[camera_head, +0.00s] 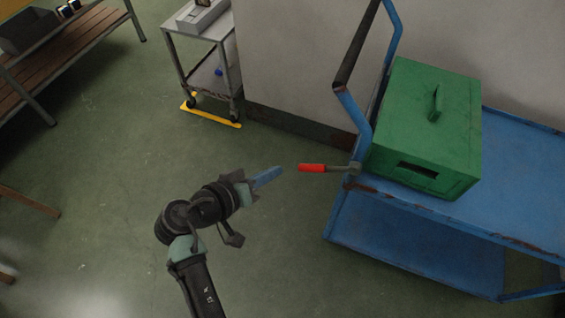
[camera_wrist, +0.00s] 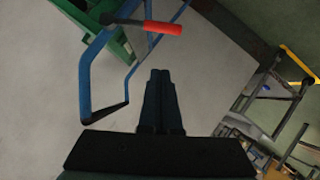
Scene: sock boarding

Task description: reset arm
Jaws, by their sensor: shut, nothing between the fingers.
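My gripper (camera_head: 268,177) is at the end of my arm, over open green floor left of the blue cart. Its fingers are together and hold nothing. In the wrist view my gripper (camera_wrist: 160,75) points up the picture with both fingers side by side. A red-handled lever (camera_head: 312,168) sticks out from the cart's near left corner, a short way right of my fingertips in the head view. In the wrist view the red handle (camera_wrist: 163,28) shows above the fingertips. I see no contact between it and my gripper.
The blue cart (camera_head: 430,278) stands at the right with a green box (camera_head: 424,120) on it. Its raised handle (camera_head: 354,112) rises near the wall. A small metal trolley (camera_head: 213,75) stands at the back. A wooden bench (camera_head: 75,52) is at the upper left. The floor around my arm is clear.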

